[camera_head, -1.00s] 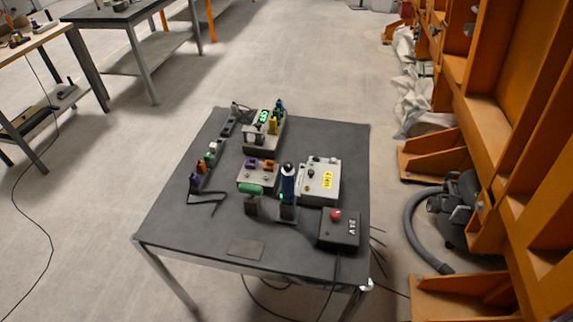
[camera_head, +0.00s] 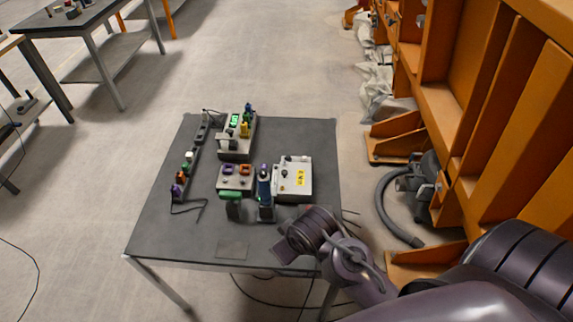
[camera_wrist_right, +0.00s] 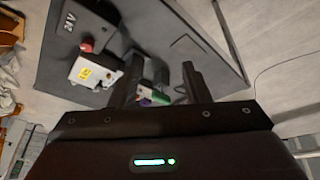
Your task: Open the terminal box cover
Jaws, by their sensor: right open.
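The terminal box is most likely the pale grey box with a yellow label (camera_head: 293,188), on the right part of the dark table in the head view. Its lid looks closed, with a dark knob on top. It also shows at the left in the right wrist view (camera_wrist_right: 97,73). My right gripper (camera_wrist_right: 160,78) is open, its two dark fingers apart with nothing held between them. In the head view my right wrist hangs over the table's front right corner, nearer than the box and apart from it. My left gripper is out of view.
The dark table (camera_head: 160,235) also carries a green-handled part (camera_head: 230,196), a blue upright tool (camera_head: 263,183), a small two-socket block (camera_head: 235,178) and a rear device with a green display (camera_head: 235,120). A black box with a red button (camera_wrist_right: 87,45) sits beside the terminal box.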

